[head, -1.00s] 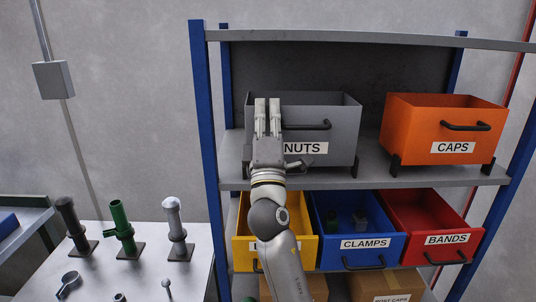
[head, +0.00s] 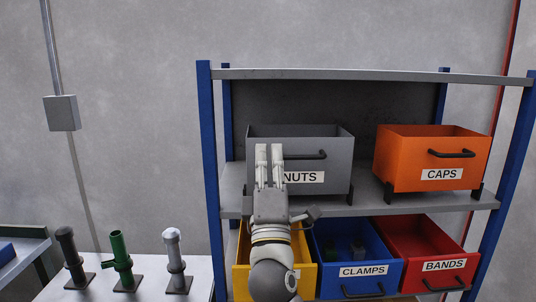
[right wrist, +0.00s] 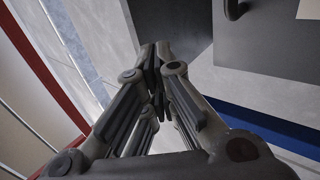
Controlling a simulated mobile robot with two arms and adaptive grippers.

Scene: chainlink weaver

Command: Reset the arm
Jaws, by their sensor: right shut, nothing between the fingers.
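My right gripper (head: 269,166) is raised in front of the shelf rack, its fingers pointing up before the grey NUTS bin (head: 335,160). Its fingers are together and hold nothing. In the right wrist view the gripper (right wrist: 157,55) also shows with its fingertips meeting, beside a dark grey surface. The gripper hides the left part of the NUTS label and the arm hides part of the yellow bin (head: 241,262) below. My left gripper is not in view.
The rack (head: 375,202) also holds an orange CAPS bin (head: 400,165), a blue CLAMPS bin (head: 330,272) and a red BANDS bin (head: 440,272). At left, a table (head: 150,285) carries a dark post (head: 70,252), a green post (head: 120,258) and a grey post (head: 174,255).

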